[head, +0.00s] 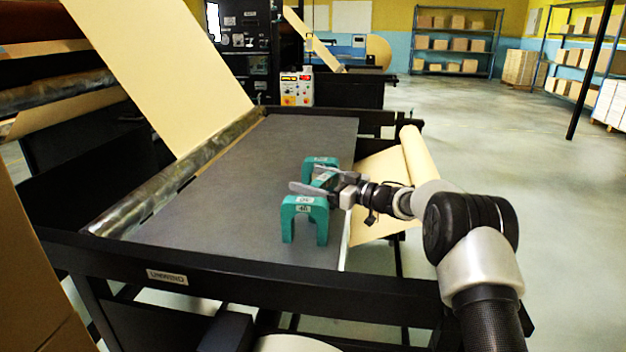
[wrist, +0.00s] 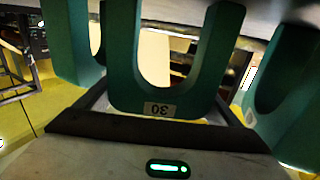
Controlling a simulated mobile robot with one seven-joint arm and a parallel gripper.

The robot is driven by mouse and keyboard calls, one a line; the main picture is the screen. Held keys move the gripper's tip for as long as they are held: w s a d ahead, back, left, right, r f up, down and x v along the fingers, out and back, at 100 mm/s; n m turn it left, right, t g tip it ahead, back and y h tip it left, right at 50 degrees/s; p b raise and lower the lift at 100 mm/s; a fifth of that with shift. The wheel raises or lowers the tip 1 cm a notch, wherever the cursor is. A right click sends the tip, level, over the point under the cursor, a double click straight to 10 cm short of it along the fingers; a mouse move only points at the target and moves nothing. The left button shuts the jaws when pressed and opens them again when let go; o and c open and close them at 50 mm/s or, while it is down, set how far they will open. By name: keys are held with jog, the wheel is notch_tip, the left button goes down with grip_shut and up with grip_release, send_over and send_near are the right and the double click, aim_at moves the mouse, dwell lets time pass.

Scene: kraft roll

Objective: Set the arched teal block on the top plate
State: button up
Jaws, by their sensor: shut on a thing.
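Three arched teal blocks show over the dark grey top plate (head: 240,190). Another block (head: 321,161) stands farther back. My gripper (head: 319,183) is shut on the middle block (head: 325,179), between the other two. In the wrist view this held block (wrist: 160,85) appears upside down, with a label reading 30, between the fingers. The other two blocks show at its left (wrist: 66,45) and right (wrist: 285,90). I cannot tell whether the held block touches the plate.
Brown paper (head: 165,70) slopes down to a roller (head: 180,175) along the plate's left side. A black frame rail (head: 220,280) borders the near edge. A kraft roll (head: 417,160) lies beyond the right edge. The plate is clear left of the blocks.

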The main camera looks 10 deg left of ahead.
jog(key=o, duration=1.1)
jog(key=shift+c, duration=0.2)
